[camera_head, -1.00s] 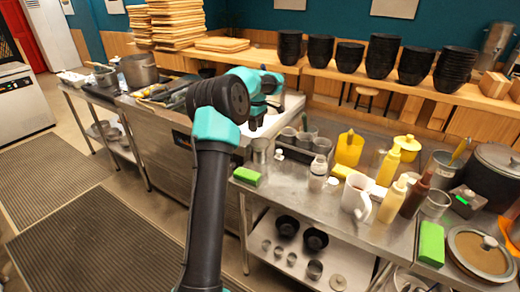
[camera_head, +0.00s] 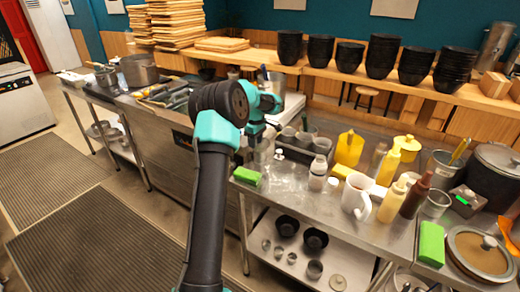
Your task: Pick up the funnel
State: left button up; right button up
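My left gripper (camera_head: 255,137) is small and dark below the teal wrist, over the left end of the steel counter. A small shiny metal vessel (camera_head: 262,156) stands just below and beside it, partly covered by the gripper. This may be the funnel, but its shape is too small to be sure. I cannot tell whether the gripper touches it, or whether its fingers are open or shut. My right gripper is not in view.
A green sponge (camera_head: 247,176) lies at the counter's left edge. Close by are a rack of grey containers (camera_head: 300,143), a white-capped bottle (camera_head: 318,173), a yellow pitcher (camera_head: 349,148) and a white jug (camera_head: 357,196). Black bowls (camera_head: 380,56) stand on the back shelf.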

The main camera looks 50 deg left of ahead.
pick_arm(q)
notch_tip(320, 180, down, 2)
dwell(0.5)
grip_shut()
